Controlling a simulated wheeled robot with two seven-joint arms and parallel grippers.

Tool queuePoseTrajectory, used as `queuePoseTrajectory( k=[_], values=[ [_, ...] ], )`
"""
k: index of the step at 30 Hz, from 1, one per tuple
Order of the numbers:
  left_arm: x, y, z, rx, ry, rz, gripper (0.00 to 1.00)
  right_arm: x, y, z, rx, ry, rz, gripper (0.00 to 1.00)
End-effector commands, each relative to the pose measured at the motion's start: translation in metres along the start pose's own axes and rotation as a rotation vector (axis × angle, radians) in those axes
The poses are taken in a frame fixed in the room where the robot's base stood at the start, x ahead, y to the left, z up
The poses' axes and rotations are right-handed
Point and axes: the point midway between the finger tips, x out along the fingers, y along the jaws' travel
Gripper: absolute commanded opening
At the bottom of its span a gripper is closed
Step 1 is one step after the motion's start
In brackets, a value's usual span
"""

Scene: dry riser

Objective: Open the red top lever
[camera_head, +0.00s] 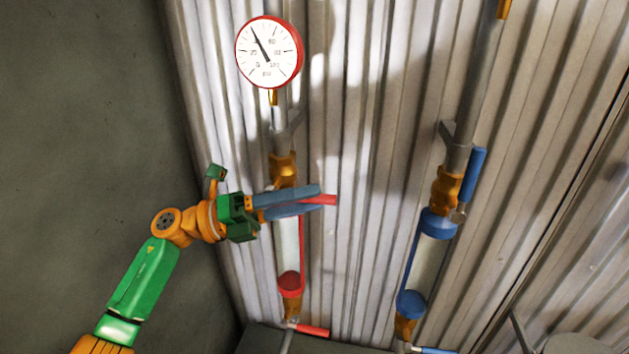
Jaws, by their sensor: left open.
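The red top lever (329,200) sits at the upper brass valve (283,169) of the red-framed pipe section. Its red end sticks out to the right, roughly level. My left gripper (314,199) comes in from the left with its grey-blue fingers apart, one above and one below the lever's line. The fingers hide most of the lever and its pivot. I cannot tell whether they touch it. My right gripper is not in view.
A red lower lever (313,331) is at the foot of the same pipe. A red-rimmed gauge (268,52) is above. A second pipe with a blue-framed section (428,262) and an upright blue lever (473,174) stands to the right. Corrugated wall (370,150) lies behind.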

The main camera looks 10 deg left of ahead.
Motion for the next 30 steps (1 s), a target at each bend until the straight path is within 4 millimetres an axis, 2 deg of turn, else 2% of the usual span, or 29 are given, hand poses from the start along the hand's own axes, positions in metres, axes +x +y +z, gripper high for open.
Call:
queuePoseTrajectory(
  k=[1, 3, 11, 15, 17, 30],
  values=[
    [0.0083, -0.0044, 0.0024, -0.003, 0.001, -0.002, 0.51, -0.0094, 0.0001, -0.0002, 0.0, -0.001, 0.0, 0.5],
    [0.0142, -0.0025, 0.0017, -0.002, -0.001, -0.001, 0.51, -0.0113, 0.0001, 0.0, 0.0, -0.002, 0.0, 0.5],
    [0.0166, 0.0009, -0.0001, -0.002, -0.002, 0.0, 0.51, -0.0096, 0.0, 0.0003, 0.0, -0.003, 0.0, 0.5],
    [0.0164, 0.0009, -0.0001, -0.002, -0.002, 0.0, 0.13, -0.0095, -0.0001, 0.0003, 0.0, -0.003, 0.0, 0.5],
    [0.0164, 0.0009, -0.0001, -0.002, -0.002, 0.0, 0.0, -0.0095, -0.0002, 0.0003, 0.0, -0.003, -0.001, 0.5],
    [0.0164, 0.0007, -0.0002, -0.003, -0.001, -0.001, 0.0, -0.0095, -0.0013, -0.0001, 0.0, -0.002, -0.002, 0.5]
  ],
)
